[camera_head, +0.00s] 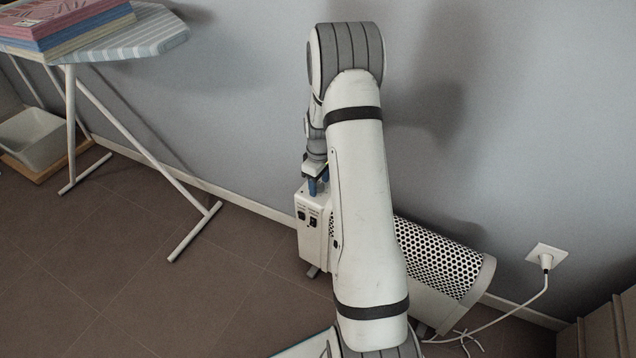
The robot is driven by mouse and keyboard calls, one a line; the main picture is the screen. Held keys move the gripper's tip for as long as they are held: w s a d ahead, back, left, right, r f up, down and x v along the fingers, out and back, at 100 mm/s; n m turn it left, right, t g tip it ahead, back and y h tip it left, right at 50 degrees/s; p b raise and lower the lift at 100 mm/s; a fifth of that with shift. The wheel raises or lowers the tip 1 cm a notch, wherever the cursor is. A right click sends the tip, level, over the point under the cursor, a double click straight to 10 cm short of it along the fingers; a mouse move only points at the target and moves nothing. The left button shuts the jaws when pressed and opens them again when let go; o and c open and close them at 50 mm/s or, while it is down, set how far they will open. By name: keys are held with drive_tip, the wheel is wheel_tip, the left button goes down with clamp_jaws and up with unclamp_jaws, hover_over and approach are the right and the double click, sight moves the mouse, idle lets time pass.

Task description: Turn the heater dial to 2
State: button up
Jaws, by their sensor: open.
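The white heater (311,240) stands on the floor against the wall, with a perforated grille (440,258) along its body. Its left end panel carries two small dark switches (306,218). My gripper (317,187) has blue fingertips and points down at the top of this left end. It is open. The dial cannot be made out; the top of the heater near the fingertips is small and partly covered by my gripper. I cannot tell whether the fingertips touch anything. My arm hides the middle of the heater.
An ironing board (150,38) bearing stacked folded cloths or boxes (65,22) stands at the left, its legs reaching toward the heater. A white bin (32,137) is at the far left. The heater cord (515,308) runs to a wall socket (546,255). Floor left of the heater is clear.

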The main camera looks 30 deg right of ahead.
drive_tip(key=c, duration=0.9)
drive_tip(key=shift+a, duration=0.2)
drive_tip(key=shift+c, duration=0.3)
drive_tip(key=shift+d, duration=0.15)
drive_tip(key=shift+m, duration=0.4)
drive_tip(key=shift+r+m+p, duration=0.1)
drive_tip(key=shift+m+p, duration=0.75)
drive_tip(key=shift+m, duration=0.15)
drive_tip(key=m+p, duration=0.2)
drive_tip(key=m, duration=0.4)
drive_tip(key=shift+p, duration=0.3)
drive_tip(key=m+p, duration=0.1)
drive_tip(key=m, duration=0.3)
drive_tip(key=shift+d+m, duration=0.1)
drive_tip(key=shift+m, duration=0.3)
drive_tip(key=m+p, duration=0.1)
drive_tip(key=m, duration=0.3)
